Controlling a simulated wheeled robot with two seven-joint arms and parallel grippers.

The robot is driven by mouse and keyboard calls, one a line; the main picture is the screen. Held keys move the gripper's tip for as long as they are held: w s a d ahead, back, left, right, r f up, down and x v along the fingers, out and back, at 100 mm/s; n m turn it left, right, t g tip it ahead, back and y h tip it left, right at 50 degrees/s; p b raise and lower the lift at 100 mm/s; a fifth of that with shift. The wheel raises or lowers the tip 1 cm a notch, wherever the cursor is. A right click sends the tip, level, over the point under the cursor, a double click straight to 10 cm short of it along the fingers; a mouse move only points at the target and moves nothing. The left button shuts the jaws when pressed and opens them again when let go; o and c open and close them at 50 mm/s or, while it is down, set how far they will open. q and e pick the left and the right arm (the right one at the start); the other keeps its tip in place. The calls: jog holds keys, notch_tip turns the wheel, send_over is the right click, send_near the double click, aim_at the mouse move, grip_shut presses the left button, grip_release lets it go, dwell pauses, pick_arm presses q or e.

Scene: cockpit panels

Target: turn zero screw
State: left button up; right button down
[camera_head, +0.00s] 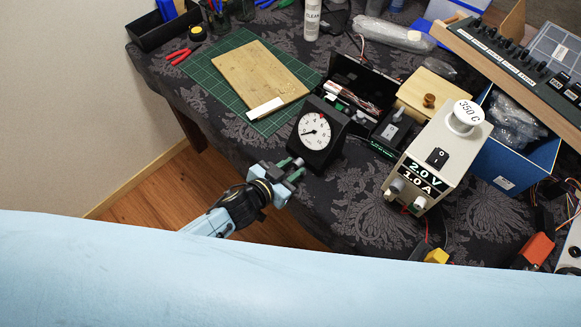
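A black analogue meter (316,133) with a round white dial stands near the table's front edge, left of the power supply. Its needle and small red mark show, but its zero screw is too small to tell apart. My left gripper (293,170) is just in front of and below the meter's lower left side, with its fingertips pointing toward it. A gap seems to show between the fingers, and I see nothing held there. Whether the fingertips touch the meter cannot be told. My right gripper is not in view.
A beige power supply (440,155) reading 2.0 V and 1.0 A stands to the right. Behind the meter are an open black case (358,78) and a wooden board (258,76) on a green mat (205,76). A blue bin (510,160) is further right. Patterned cloth covers the table.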

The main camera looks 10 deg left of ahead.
pick_arm(q)
jog(key=p+v, duration=0.2)
jog(key=v, duration=1.1)
jog(key=shift+s+a, duration=0.1)
jog(key=shift+s, duration=0.05)
